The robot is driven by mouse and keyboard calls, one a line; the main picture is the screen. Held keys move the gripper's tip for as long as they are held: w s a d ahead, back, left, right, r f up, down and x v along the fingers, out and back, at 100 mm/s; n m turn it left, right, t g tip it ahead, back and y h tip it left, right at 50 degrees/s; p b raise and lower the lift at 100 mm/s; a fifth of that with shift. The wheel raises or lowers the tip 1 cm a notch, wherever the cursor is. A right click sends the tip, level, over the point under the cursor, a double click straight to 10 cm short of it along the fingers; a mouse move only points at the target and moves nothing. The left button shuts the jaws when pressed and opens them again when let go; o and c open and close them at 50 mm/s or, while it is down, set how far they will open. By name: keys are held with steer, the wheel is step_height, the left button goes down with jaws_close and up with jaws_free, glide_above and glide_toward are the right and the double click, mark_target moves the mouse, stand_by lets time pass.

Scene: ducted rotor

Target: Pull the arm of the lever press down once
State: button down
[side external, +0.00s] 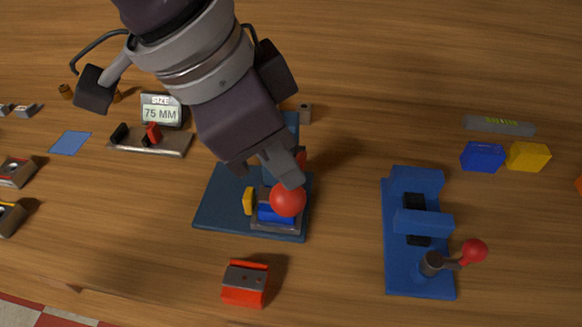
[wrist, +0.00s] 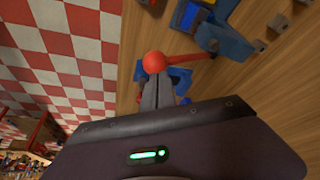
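The lever press has a dark blue base plate (side external: 222,205), under my gripper in the side view. Its arm ends in a red ball (side external: 287,200). In the wrist view the red ball (wrist: 154,62) sits at the end of a red arm (wrist: 188,57) that runs right to a dark blue post (wrist: 222,38). My gripper (side external: 292,176) has its fingers together with nothing visible between them. The fingertips (wrist: 157,78) are right at the ball; I cannot tell whether they touch it. My fingers hide part of the arm in the side view.
A blue fixture (side external: 392,265) with its own red-knobbed handle (side external: 474,250) stands to the right. A red block (side external: 245,284) lies in front of the press. A size gauge (side external: 160,112) stands behind left. Blue (side external: 482,156) and yellow (side external: 528,156) blocks lie far right.

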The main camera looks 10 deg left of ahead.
mark_target(279, 210)
steer(key=shift+s+f, duration=0.4)
steer(key=shift+f, duration=0.35)
steer(key=shift+s+f, duration=0.1)
steer(key=shift+f, duration=0.15)
steer(key=shift+s+f, duration=0.3)
steer(key=shift+f, duration=0.5)
steer(key=shift+s+f, duration=0.2)
steer(key=shift+f, duration=0.9)
